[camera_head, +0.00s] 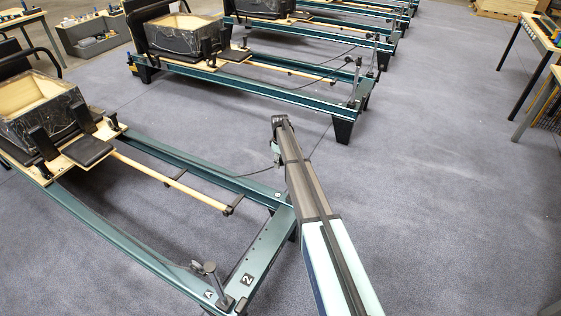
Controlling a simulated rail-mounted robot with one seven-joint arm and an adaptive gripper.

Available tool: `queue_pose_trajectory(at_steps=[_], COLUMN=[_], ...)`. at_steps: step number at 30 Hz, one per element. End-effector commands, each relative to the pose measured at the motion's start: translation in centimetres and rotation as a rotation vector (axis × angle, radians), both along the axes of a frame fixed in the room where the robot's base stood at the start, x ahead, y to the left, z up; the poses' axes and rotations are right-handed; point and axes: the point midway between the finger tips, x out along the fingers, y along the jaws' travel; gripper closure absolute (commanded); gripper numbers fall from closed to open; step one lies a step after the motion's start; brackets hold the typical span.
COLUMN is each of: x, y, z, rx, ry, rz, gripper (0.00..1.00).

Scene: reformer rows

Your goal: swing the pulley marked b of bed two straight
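Bed two (262,250) is the near green frame, with a "2" plate on its end rail. The pulley marked A (209,268) stands on a post at its near corner, by the "A" plate.
Bed two's carriage carries an open box (38,98) at left. A wooden bar (172,182) lies between the rails. Another bed (250,88) stands behind, with more beyond. Tables (545,40) stand at right. The grey floor (430,180) to the right is clear.

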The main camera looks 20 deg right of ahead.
Motion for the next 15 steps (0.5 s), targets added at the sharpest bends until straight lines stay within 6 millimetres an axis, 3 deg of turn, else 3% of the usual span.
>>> queue_pose_trajectory(at_steps=[8,15], x=[0.0,0.0], y=[0.0,0.0], z=[1.0,4.9], rx=[0.0,-0.001], ry=[-0.001,-0.002], rz=[0.0,0.0], gripper=[0.46,0.46])
